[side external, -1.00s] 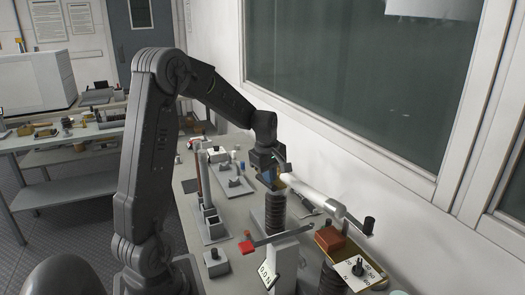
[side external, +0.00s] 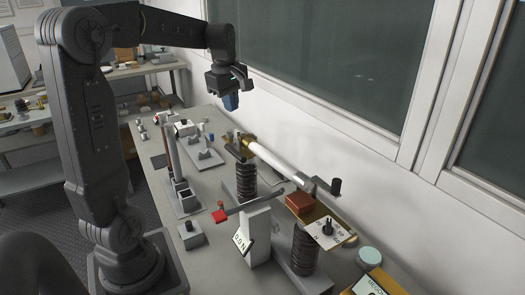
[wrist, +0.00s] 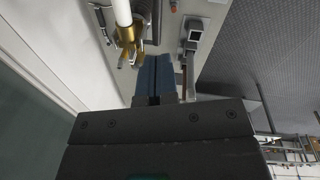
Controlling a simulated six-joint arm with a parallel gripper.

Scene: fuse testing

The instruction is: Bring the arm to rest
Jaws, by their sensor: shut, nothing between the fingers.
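My gripper (side external: 229,102) hangs above the bench in the side external view, its blue fingers pointing down. It is shut and empty. In the wrist view the two blue fingers (wrist: 154,75) lie side by side. A white tube fuse (side external: 284,163) with brass-coloured ends rests tilted on the test stand between ribbed dark insulators (side external: 246,182). It also shows in the wrist view (wrist: 122,12), with its brass end (wrist: 127,38) to the left of the fingers. My gripper is above and apart from the fuse.
Grey fixtures (side external: 184,195) stand to the left. The window wall (side external: 340,130) runs close along the right. The air around my gripper is clear.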

